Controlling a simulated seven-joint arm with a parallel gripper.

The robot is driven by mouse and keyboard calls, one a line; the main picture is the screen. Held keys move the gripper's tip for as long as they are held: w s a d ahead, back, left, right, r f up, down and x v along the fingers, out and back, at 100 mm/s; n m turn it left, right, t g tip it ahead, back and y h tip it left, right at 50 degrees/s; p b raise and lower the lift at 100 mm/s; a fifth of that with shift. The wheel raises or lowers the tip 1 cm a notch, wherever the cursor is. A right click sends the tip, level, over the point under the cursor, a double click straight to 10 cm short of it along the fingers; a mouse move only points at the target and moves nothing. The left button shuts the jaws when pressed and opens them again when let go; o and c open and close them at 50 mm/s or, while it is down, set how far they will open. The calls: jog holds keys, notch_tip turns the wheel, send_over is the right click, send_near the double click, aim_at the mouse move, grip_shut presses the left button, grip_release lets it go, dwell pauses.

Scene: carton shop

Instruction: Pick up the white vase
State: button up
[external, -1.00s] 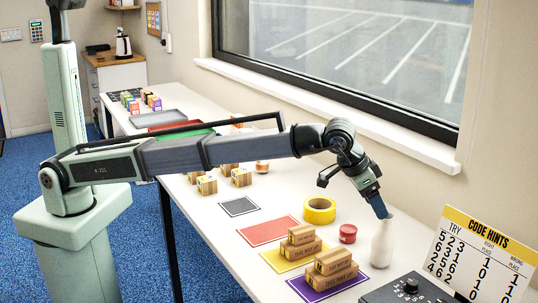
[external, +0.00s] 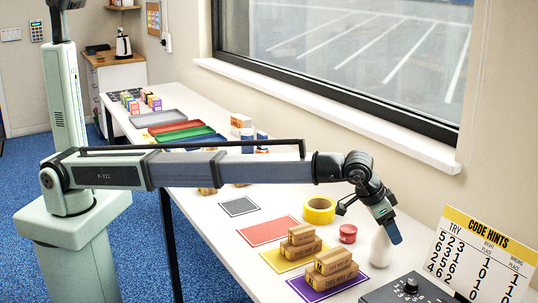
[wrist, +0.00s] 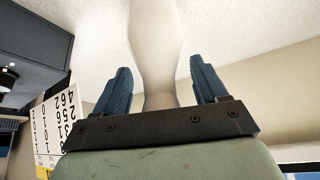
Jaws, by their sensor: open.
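The white vase (external: 381,250) stands upright near the right end of the white table, beside the red tin. My gripper (external: 394,238) is at the vase's upper part in the external view and covers its neck. In the wrist view the vase (wrist: 155,45) shows between the two blue fingers of my gripper (wrist: 160,88), which are apart. A gap shows between the vase and each finger.
A red tin (external: 348,234) and a yellow tape roll (external: 319,210) stand left of the vase. Small cartons (external: 332,268) sit on coloured mats in front. A dark control box (external: 410,291) and the code hints board (external: 483,258) are close on the right. The window wall is behind.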

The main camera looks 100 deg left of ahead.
grip_shut()
dwell(0.6)
